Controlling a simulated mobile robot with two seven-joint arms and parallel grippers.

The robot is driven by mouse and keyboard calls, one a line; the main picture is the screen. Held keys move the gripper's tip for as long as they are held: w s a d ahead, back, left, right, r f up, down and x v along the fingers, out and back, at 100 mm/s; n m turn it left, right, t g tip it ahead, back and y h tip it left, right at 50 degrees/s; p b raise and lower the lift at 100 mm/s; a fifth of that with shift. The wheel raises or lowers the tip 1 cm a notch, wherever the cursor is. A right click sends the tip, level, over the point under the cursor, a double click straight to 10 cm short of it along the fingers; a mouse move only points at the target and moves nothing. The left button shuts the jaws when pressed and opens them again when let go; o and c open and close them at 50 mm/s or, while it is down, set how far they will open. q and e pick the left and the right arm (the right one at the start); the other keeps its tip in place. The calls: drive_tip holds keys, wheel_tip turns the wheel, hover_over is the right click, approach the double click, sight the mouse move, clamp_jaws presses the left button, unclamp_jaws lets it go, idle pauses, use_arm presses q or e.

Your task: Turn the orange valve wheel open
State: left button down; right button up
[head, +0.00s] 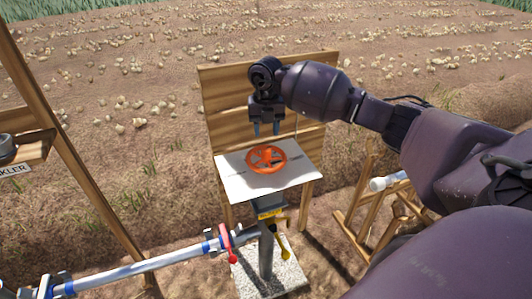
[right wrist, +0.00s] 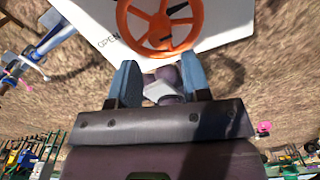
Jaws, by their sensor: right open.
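The orange valve wheel (head: 266,159) lies flat above a white panel (head: 300,177) on a wooden stand. My right gripper (head: 266,130) points down just above and behind the wheel in the head view, apart from it. In the right wrist view the wheel (right wrist: 160,22) shows at the top, beyond the two blue-grey fingers (right wrist: 160,78). The fingers are spread with no part of the wheel between them. The word OPEN is printed on the panel beside the wheel. My left gripper is not in view.
A wooden backboard (head: 225,105) stands behind the panel. Below it are a pipe (head: 140,270) with blue fittings, a red lever (head: 226,243) and a yellow lever (head: 284,247). A wooden post and shelf (head: 30,148) stand at left. Onions lie on the soil behind.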

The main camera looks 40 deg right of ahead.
sight(266, 147)
wheel_tip(266, 147, down, 9)
drive_tip(key=shift+f+b, duration=0.1)
drive_tip(key=shift+b, duration=0.2)
drive_tip(key=shift+c, duration=0.2)
drive_tip(key=c, duration=0.6)
